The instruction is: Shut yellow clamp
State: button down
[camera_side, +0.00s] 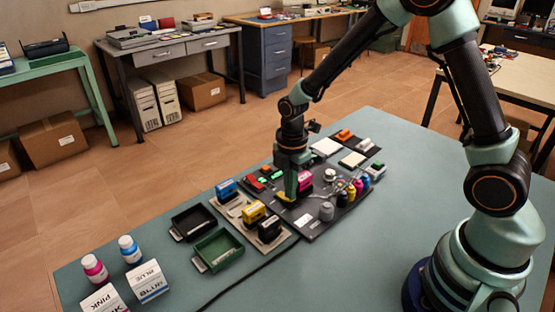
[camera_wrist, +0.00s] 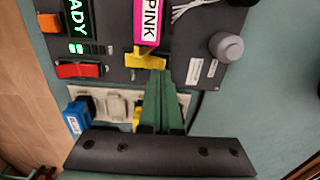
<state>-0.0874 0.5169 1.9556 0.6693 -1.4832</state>
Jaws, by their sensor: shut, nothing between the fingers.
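The yellow clamp (camera_wrist: 143,58) lies across the near end of the pink cartridge (camera_wrist: 147,22) labelled PINK, on a dark panel, in the wrist view. My gripper (camera_wrist: 158,73) has its green fingers together and empty. Their tips overlap the right part of the clamp in the picture; I cannot tell whether they touch it. In the side view my gripper (camera_side: 291,197) points down at the panel beside the pink cartridge (camera_side: 304,180). The clamp is mostly hidden there.
A red switch (camera_wrist: 78,70) and lit green display (camera_wrist: 77,18) are left of the clamp. A grey knob (camera_wrist: 227,46) is right. Blue (camera_side: 226,188), yellow (camera_side: 252,211) and black (camera_side: 269,229) cartridges stand nearby. Small bottles (camera_side: 351,191) line the panel's right side.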

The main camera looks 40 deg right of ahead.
jog(key=shift+f, duration=0.75)
jog(key=shift+r, duration=3.55)
jog(key=shift+r, duration=0.1)
jog(key=s+d+r+m+t, duration=0.1)
jog(key=s+r+m+t, duration=0.1)
jog(key=s+r+m, duration=0.3)
jog(key=s+d+r+m+t, duration=0.2)
jog(key=s+r+m, duration=0.3)
jog(key=r+m, duration=0.5)
jog(key=shift+s+d+m+t, duration=0.2)
jog(key=shift+s+m+t, duration=0.2)
jog(key=shift+m+t, duration=0.75)
jog(key=shift+r+m+g, duration=0.1)
jog(key=shift+m+g, duration=0.25)
